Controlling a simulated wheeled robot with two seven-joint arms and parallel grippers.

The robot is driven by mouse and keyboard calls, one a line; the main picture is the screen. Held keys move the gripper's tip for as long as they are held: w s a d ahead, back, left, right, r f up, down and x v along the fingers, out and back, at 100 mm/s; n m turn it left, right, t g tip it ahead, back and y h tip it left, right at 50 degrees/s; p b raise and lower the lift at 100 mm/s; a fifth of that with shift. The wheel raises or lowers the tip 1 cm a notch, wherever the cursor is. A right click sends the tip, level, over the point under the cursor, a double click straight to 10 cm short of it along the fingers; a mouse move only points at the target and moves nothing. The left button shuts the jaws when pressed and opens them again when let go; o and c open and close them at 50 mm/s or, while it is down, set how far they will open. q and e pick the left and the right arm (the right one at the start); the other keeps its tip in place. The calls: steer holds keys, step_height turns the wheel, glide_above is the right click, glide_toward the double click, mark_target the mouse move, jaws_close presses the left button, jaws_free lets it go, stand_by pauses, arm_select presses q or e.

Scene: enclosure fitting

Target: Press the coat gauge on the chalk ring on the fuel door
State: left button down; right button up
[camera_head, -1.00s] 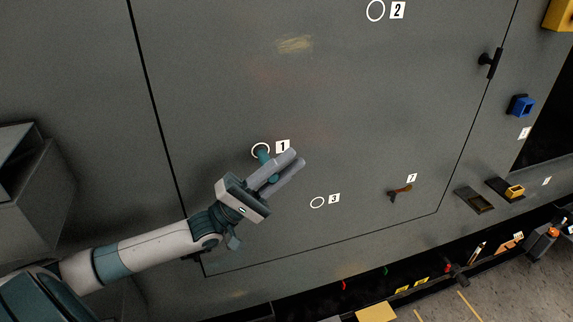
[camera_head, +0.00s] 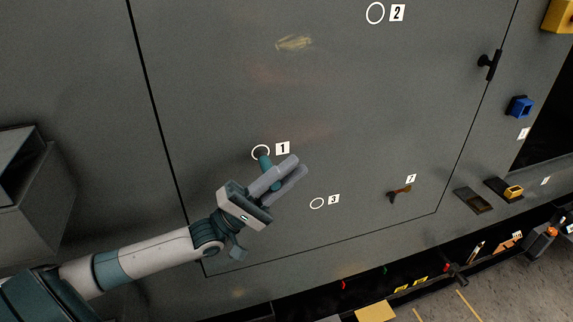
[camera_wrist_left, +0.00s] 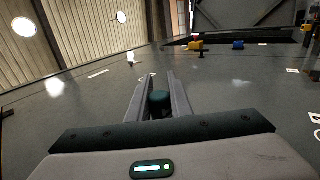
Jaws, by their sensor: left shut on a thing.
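My left gripper (camera_head: 288,170) is shut on the teal coat gauge (camera_head: 264,161) in front of the fuel door (camera_head: 330,110). In the head view the gauge's far end overlaps the lower part of the white chalk ring (camera_head: 254,149) beside label 1 (camera_head: 283,148). I cannot tell whether the gauge touches the door. In the left wrist view the gauge's dark teal top (camera_wrist_left: 160,97) shows between the two grey fingers of the left gripper (camera_wrist_left: 156,78). Other chalk rings sit by label 2 (camera_head: 375,22) and label 3 (camera_head: 317,209). My right gripper is not in view.
A black handle (camera_head: 490,64) stands out at the door's right edge. A brown part (camera_head: 400,193) sits low right on the door. A blue socket (camera_head: 519,106) and a yellow part (camera_head: 513,191) are farther right. A grey box (camera_head: 22,185) juts out at left.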

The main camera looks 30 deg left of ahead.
arm_select(q)
steer(key=shift+s+d+p, duration=0.5)
steer(key=shift+s+d, duration=0.35)
steer(key=shift+d, duration=0.15)
steer(key=shift+s+d+p, duration=0.5)
steer(key=shift+s+d, duration=0.3)
steer(key=shift+d, duration=0.2)
